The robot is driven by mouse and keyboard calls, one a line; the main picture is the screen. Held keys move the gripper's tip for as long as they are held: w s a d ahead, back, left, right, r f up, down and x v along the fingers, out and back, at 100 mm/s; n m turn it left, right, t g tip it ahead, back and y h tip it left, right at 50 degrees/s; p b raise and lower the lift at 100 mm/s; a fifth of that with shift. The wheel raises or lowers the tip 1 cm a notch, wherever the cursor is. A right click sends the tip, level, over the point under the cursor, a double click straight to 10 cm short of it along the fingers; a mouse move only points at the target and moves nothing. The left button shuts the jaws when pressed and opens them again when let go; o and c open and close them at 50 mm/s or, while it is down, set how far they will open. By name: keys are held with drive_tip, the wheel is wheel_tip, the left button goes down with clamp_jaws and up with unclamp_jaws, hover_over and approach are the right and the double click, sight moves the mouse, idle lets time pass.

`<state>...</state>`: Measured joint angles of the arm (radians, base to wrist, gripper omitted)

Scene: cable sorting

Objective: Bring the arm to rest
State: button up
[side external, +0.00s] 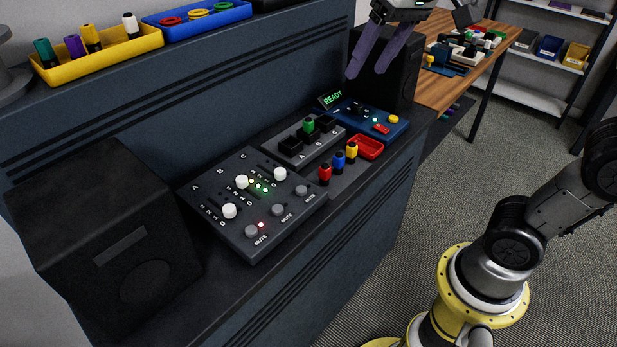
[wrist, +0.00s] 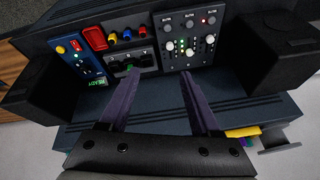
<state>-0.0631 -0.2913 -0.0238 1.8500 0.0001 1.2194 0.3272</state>
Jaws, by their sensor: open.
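My gripper (side external: 378,52) is in the air above the back of the console, near the right speaker, with its two purple fingers apart and nothing between them. In the wrist view the gripper (wrist: 157,84) is also open and empty, with the console's devices beyond its fingertips. No fingertip touches anything that I can see.
A mixer panel (side external: 248,222), a block with slots and a green plug (side external: 308,125), a blue panel (side external: 363,122) reading READY and a red tray (side external: 367,149) lie on the console. Black speakers (side external: 105,245) flank them. Red, blue and yellow plugs (side external: 338,160) stand in front.

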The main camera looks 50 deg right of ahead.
drive_tip(key=s+d+f+n+t, duration=0.1)
drive_tip(key=s+f+n, duration=0.2)
drive_tip(key=s+f, duration=0.9)
drive_tip(key=shift+s+d+f, duration=0.25)
drive_tip(key=shift+d, duration=0.15)
idle(1.9)
